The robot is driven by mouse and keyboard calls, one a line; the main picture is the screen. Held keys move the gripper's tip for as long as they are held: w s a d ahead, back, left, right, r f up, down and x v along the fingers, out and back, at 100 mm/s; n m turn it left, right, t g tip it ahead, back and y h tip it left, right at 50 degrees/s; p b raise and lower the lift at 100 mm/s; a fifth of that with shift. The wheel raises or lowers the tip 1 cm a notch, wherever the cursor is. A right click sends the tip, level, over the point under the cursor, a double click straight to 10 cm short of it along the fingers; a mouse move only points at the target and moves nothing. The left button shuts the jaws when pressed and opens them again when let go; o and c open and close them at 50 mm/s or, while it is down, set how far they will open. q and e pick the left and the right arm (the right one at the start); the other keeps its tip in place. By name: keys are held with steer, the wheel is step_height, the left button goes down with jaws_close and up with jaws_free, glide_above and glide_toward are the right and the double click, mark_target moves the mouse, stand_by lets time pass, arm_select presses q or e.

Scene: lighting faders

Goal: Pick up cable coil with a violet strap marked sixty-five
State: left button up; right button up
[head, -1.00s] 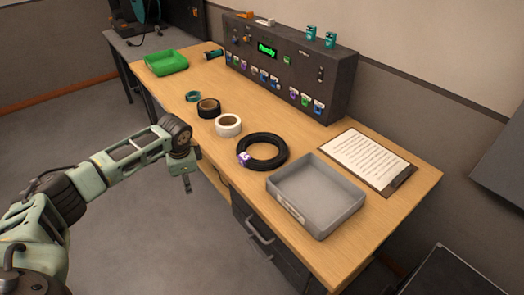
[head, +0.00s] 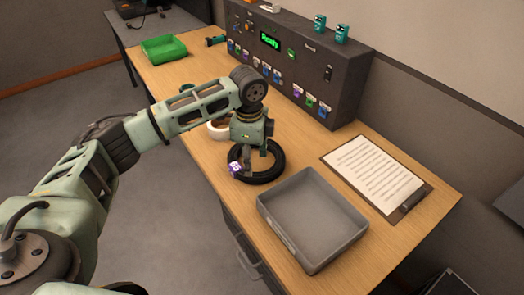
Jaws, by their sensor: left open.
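The black cable coil (head: 272,174) lies flat on the wooden desk, with a violet strap (head: 235,169) on its left side; the strap's white marking is too small to read surely. My left gripper (head: 256,163) points down over the coil, its fingers near the coil's opening and its far side. It is open and holds nothing. Whether the fingers touch the coil cannot be told. My left gripper and arm hide part of the coil and the tape rolls behind. My right gripper is not in view.
A grey tray (head: 312,262) stands just right of the coil. A clipboard (head: 377,172) lies behind it. The fader console (head: 335,95) runs along the back, reading "Ready". A white tape roll (head: 217,131) is partly hidden behind my arm.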

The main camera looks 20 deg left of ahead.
arm_select(q)
steer(key=f, duration=0.2)
steer(key=f+p, duration=0.1)
steer(key=f, duration=0.1)
steer(key=shift+s, duration=0.3)
steer(key=shift+w+f, duration=0.2)
steer(key=shift+f, duration=1.4)
steer(key=shift+c, duration=1.1)
steer(key=c, duration=0.8)
jaws_close()
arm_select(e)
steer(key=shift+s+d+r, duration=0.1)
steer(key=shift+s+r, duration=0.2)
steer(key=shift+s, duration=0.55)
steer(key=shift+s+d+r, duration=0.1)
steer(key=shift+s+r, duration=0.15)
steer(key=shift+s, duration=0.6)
